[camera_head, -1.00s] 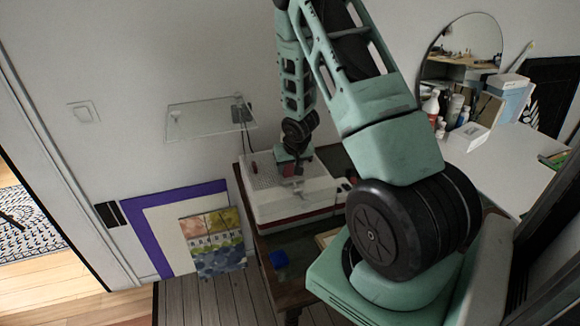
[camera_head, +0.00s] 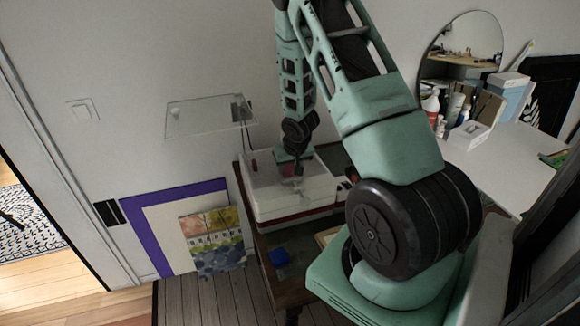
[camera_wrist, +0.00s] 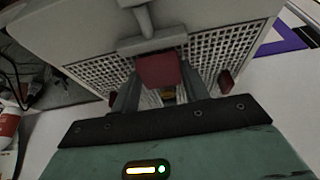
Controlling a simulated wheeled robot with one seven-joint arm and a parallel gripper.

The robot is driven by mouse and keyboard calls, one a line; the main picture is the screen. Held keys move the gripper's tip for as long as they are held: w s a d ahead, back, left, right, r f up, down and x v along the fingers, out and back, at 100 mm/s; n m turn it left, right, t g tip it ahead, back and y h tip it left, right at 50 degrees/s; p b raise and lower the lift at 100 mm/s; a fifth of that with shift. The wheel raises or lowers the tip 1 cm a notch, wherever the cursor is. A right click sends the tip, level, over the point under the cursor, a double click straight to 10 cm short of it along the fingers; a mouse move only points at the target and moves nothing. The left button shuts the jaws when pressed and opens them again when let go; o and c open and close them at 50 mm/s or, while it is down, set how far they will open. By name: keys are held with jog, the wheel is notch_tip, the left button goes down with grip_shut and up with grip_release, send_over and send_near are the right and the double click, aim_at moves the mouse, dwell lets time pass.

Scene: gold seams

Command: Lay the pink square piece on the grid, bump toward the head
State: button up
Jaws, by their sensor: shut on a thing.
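A dark pink-red square piece (camera_wrist: 158,70) is between the fingers of my gripper (camera_wrist: 157,88) in the wrist view. My gripper is shut on it. The perforated grid (camera_wrist: 222,47) lies behind and around the piece. The grey head (camera_wrist: 150,42) sits just beyond the piece, and its lower edge is very close to it; I cannot tell whether they touch. The bump cannot be made out. In the head view my gripper (camera_head: 292,170) is low over the white machine (camera_head: 305,203); the piece is too small to tell there.
Small red blocks (camera_wrist: 226,80) stand at the grid's edges. A clear shelf (camera_head: 210,115) juts from the wall above left. Bottles and a white box (camera_head: 470,134) stand on the right-hand table.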

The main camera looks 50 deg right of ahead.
jog(key=shift+f+b, duration=0.35)
jog(key=shift+f, duration=0.1)
dwell(0.4)
jog(key=o, duration=1.1)
jog(key=shift+r+p, duration=3.05)
jog(key=shift+r, duration=0.5)
jog(key=shift+s+f, duration=0.1)
